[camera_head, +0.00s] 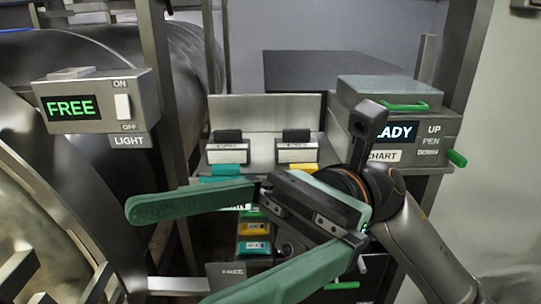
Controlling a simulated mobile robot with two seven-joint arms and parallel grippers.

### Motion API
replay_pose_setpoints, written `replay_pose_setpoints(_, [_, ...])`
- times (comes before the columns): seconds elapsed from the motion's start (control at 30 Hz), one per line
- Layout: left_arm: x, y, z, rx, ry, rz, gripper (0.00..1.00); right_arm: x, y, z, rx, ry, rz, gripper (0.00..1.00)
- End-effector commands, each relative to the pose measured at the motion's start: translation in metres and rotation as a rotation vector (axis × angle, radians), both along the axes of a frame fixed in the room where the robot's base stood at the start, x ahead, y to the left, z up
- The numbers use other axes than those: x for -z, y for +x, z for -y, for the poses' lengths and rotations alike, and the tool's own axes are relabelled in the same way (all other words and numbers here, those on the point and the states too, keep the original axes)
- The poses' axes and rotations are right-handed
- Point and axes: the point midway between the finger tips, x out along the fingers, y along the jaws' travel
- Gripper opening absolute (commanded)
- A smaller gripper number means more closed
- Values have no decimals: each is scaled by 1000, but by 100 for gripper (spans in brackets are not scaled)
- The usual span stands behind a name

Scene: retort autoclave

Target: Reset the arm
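My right arm comes in from the right edge, its dark wrist in front of the chart recorder. My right gripper (172,254) is at the lower middle, with its two long green fingers spread wide apart and pointing left. Nothing is between the fingers. They appear in front of the panel with coloured tags. I cannot tell whether anything touches the fingers. My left gripper is not in view.
A light box (97,100) reading FREE, with a white switch, is at the left before the large metal vessel (105,190). The chart recorder (435,130) with green handles stands at right. Two labelled holders (228,152) (296,152) sit on the metal stand between them.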

Motion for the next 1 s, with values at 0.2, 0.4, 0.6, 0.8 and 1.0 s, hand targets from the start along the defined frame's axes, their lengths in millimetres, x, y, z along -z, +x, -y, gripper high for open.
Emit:
replay_pose_setpoints(0.2, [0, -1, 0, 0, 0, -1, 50, 11, 95, 21, 77, 124, -691, 100])
replay_pose_setpoints(0.4, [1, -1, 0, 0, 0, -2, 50, 82, 185, 55, 128, 241, -1316, 100])
replay_pose_setpoints(0.6, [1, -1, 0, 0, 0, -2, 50, 214, 239, 99, 170, 385, -1933, 100])
replay_pose_setpoints(0.8, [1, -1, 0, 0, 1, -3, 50, 361, 230, 139, 211, 560, -2472, 100])
replay_pose_setpoints(1.0, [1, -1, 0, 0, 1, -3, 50, 494, 165, 175, 265, 778, -2933, 100])
